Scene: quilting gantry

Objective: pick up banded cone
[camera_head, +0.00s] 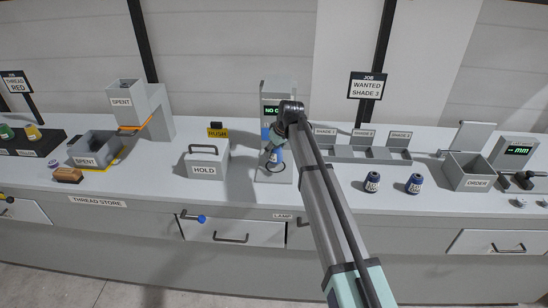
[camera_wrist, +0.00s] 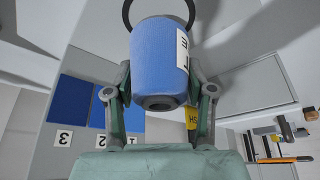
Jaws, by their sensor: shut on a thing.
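My gripper (camera_head: 274,148) is at the grey device with a small display (camera_head: 276,92), near the middle of the counter. It is shut on a blue cone (camera_wrist: 160,60) with a white label. In the wrist view the fingers (camera_wrist: 160,92) clasp the cone on both sides, and its end with a dark hole faces the camera. In the head view the cone (camera_head: 276,157) is small and partly covered by my gripper. A dark ring (camera_wrist: 127,12) shows beyond it; I cannot tell whether they touch. I cannot make out a clear band beyond the label.
Two dark blue labelled cones (camera_head: 372,182) (camera_head: 414,183) stand to the right, before the shade trays (camera_head: 365,154). The HOLD box (camera_head: 206,160) is to the left, with the yellow HUSH sign (camera_head: 217,131) behind it. The ORDER bin (camera_head: 470,170) is far right.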

